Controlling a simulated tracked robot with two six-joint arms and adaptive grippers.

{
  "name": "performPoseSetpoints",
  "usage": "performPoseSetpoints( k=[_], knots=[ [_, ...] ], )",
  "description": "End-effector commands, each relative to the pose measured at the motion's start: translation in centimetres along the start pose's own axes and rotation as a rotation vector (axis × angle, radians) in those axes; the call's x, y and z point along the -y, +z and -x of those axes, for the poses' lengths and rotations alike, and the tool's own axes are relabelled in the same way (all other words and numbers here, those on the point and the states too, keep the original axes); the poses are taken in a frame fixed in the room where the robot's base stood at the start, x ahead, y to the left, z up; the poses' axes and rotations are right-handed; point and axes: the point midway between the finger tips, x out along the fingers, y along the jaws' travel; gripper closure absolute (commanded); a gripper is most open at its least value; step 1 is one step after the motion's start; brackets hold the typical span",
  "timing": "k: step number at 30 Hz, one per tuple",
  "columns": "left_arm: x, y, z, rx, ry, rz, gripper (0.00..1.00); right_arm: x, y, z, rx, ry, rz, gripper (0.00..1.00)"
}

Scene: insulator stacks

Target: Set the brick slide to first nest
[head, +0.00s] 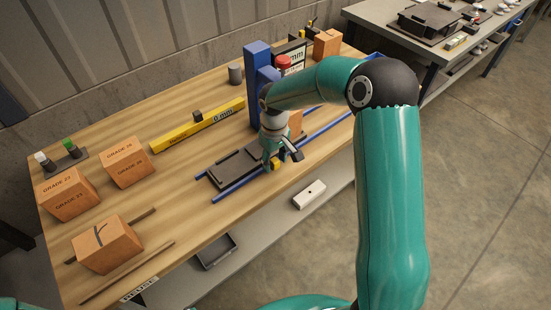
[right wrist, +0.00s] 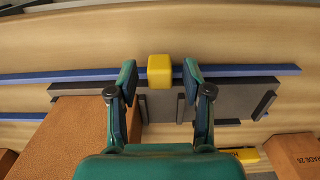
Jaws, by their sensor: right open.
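The brick slide is a dark grey plate (head: 232,170) lying along blue rails (head: 236,186); it also shows as a grey strip in the right wrist view (right wrist: 228,98). A yellow block-shaped handle (right wrist: 159,70) is at its edge. My right gripper (head: 277,161) is low over the slide. In the right wrist view its two fingers (right wrist: 159,78) are open, one on each side of the yellow handle, with small gaps showing. An orange brick (right wrist: 78,130) is beside the left finger there; it is mostly hidden behind the arm in the head view. My left gripper is out of view.
A blue upright post (head: 257,75) stands behind my right gripper. Bricks marked GRADE (head: 127,162) stand at the left. The bench's front edge is close to the rails. A white block (head: 309,194) lies on the lower shelf.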

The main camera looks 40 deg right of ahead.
Motion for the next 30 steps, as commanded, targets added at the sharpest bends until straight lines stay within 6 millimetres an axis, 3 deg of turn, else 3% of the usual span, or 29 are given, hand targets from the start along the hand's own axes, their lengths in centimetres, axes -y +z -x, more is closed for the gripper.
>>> performPoseSetpoints(
  k=[11,20,30],
  knots=[
    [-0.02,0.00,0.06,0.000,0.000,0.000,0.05,0.01,0.01,-0.61,0.000,0.000,0.000,0.50],
    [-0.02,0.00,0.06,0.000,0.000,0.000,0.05,0.04,-0.03,-0.58,0.000,0.000,0.000,0.98],
    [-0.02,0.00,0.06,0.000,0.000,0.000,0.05,-0.23,-0.07,-0.55,-0.001,0.000,0.000,1.00]
  ],
)
